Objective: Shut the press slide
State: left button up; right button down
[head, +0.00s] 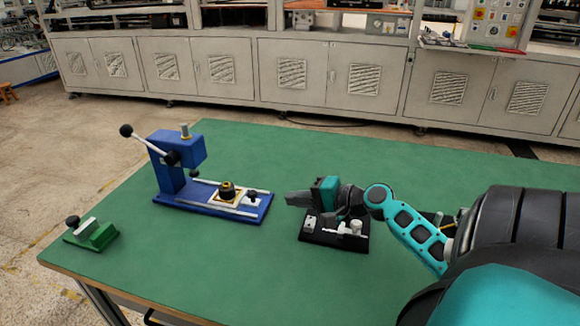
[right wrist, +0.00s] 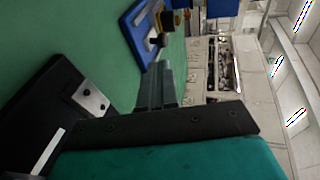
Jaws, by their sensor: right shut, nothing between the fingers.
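The blue press (head: 178,165) stands on the green table, with a lever and black ball knob at its upper left. Its slide, a light plate (head: 227,197) on two rails, carries a black and brass round part (head: 227,188) and is out to the right of the press head. A small black knob (head: 252,195) sits at the slide's right end. My right gripper (head: 288,199) is shut and empty, pointing left, a short gap to the right of the press base. In the right wrist view its fingers (right wrist: 158,82) point at the blue base (right wrist: 140,35). My left gripper is out of view.
A black fixture (head: 335,236) with metal clamps lies under and in front of my right gripper. A small green fixture (head: 92,234) with a black knob sits at the table's left corner. The green table top (head: 190,270) is clear in front of the press.

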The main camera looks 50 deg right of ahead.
send_near(231, 190)
jog(key=d+f, duration=0.2)
jog(key=shift+s+d+f, duration=0.15)
jog(key=shift+s+f, duration=0.2)
jog(key=shift+s, duration=0.05)
jog(key=shift+w+a+f, duration=0.2)
jog(key=shift+w+f, duration=0.05)
jog(key=shift+w, duration=0.35)
jog(key=w+a, duration=0.1)
jog(key=w, duration=0.1)
jog(key=w+a, duration=0.1)
jog(key=w, duration=0.2)
jog(key=w+a, duration=0.2)
jog(key=w, duration=0.1)
jog(key=shift+w+a, duration=0.1)
jog(key=shift+w, duration=0.05)
jog(key=shift+w+a+r, duration=0.1)
jog(key=shift+a+r, duration=0.1)
jog(key=shift+r, duration=0.05)
